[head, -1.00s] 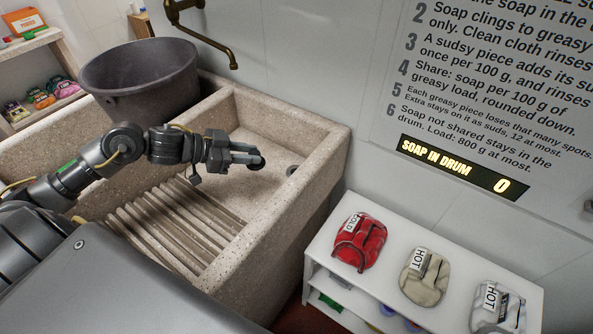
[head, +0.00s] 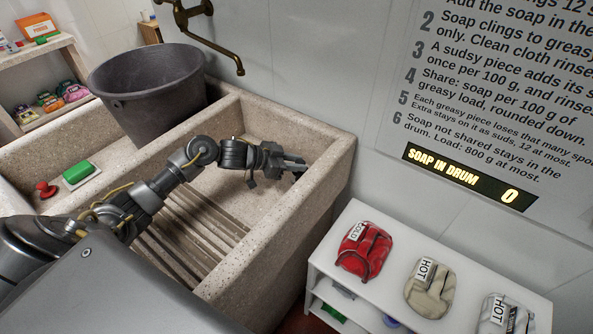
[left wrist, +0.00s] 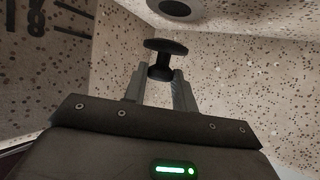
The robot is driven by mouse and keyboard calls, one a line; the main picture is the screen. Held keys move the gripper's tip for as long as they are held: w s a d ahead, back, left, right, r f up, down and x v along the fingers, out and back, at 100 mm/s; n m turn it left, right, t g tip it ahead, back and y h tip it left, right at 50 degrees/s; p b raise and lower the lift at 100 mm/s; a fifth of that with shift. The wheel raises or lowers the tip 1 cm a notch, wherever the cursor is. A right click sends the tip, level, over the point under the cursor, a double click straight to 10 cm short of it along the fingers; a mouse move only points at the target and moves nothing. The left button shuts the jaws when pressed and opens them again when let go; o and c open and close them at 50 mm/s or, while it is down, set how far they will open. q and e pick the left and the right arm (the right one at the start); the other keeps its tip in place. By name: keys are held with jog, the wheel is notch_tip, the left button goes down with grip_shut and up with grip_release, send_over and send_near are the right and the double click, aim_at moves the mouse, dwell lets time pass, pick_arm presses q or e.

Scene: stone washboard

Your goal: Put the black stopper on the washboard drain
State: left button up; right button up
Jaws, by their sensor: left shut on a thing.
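My left gripper (head: 294,164) is over the right end of the stone washboard basin (head: 338,158). It is shut on the black stopper (left wrist: 165,46). In the left wrist view the stopper sits between the fingertips (left wrist: 164,84), its wide disc beyond the fingers. The dark round drain (left wrist: 175,8) shows at the top edge of the left wrist view, beyond the stopper and apart from it in the picture. In the head view the gripper hides the drain, and the stopper is hard to make out. My right gripper is not in view.
A grey bucket (head: 150,95) stands at the back left, under a brass tap (head: 215,45). A ribbed slope (head: 195,235) lies left of the gripper. A green bar (head: 78,172) and a red object (head: 45,189) are at left. A white shelf (head: 385,290) holds bundled cloths.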

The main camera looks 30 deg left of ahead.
pick_arm(q)
jog(key=shift+w+d+f, duration=0.1)
jog(key=shift+w+f, duration=0.1)
jog(key=shift+f, duration=0.1)
notch_tip(320, 180, down, 3)
jog(key=shift+r, duration=0.2)
jog(key=shift+f, duration=0.4)
jog(key=o, duration=1.1)
jog(key=shift+c, duration=0.2)
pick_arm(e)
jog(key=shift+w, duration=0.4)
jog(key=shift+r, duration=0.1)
